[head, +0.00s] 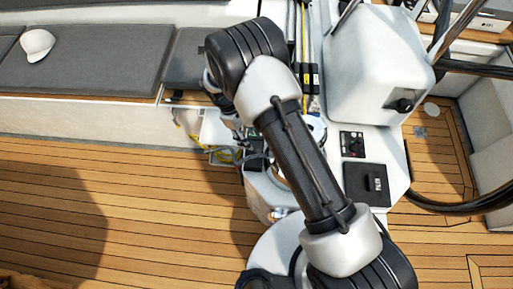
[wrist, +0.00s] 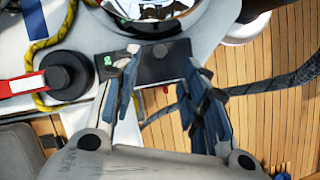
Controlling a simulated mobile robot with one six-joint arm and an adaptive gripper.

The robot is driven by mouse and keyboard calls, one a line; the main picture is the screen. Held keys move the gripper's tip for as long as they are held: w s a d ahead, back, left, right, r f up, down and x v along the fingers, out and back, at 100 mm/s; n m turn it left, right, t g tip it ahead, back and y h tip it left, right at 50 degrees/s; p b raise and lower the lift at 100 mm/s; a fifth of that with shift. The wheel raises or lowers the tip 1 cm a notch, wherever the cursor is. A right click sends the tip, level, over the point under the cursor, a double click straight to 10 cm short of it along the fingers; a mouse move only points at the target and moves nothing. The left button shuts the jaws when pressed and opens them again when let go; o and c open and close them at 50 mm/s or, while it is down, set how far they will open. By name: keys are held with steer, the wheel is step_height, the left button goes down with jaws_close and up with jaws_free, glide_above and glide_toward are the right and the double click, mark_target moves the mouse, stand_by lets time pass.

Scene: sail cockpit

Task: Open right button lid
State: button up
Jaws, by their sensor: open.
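In the wrist view my gripper (wrist: 160,60) is open, with one finger on each side of a small dark panel (wrist: 164,68). A green mark (wrist: 108,60) shows at the panel's left end, beside the left finger. A small round dark spot (wrist: 160,50) is on the panel between the fingers. I cannot tell which part is the right button lid, or whether a lid is raised. The fingers cover parts of the panel, and I cannot tell whether they touch it. In the head view my arm hides my gripper and this panel.
A shiny winch (wrist: 150,8) stands close beyond the panel. A red-and-white handle (wrist: 22,84) on a black round fitting (wrist: 68,76) and a yellow rope (wrist: 52,38) are at the left. The head view shows a white pedestal (head: 365,65) and clear wooden deck (head: 110,200).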

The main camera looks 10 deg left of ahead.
mark_target(254, 153)
steer(key=b+x, duration=0.1)
steer(key=x, duration=0.6)
steer(key=shift+f, duration=0.25)
steer(key=shift+c, duration=0.3)
jaws_close()
